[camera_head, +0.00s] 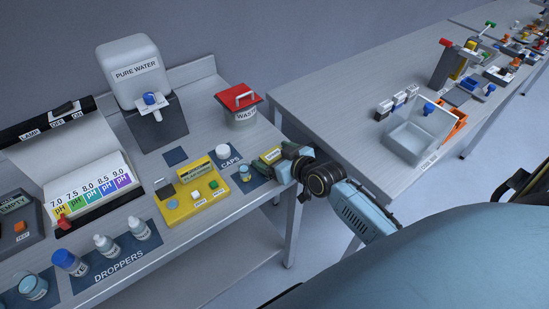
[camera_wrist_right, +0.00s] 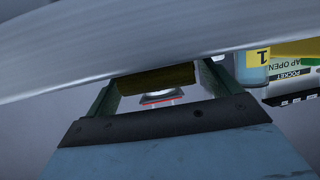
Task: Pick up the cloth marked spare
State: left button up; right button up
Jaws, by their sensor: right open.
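A small yellow folded piece with a label (camera_head: 271,156), probably the cloth, is at the right end of the left-hand bench; its label is too small to read. My right gripper (camera_head: 284,162) reaches in from the right at that bench end, beside the piece. In the right wrist view a dark yellow block-like piece (camera_wrist_right: 152,79) lies between the two open green fingers; whether they touch it I cannot tell. My left gripper is not in view.
A waste bin (camera_head: 242,113) with a red lid stands behind the gripper. A blue CAPS mat (camera_head: 231,162) and a yellow tray (camera_head: 180,211) lie to the left. A second bench (camera_head: 335,110) with a clear box (camera_head: 412,140) is right, across a gap.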

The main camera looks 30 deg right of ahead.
jog(key=shift+c, duration=0.4)
jog(key=c, duration=1)
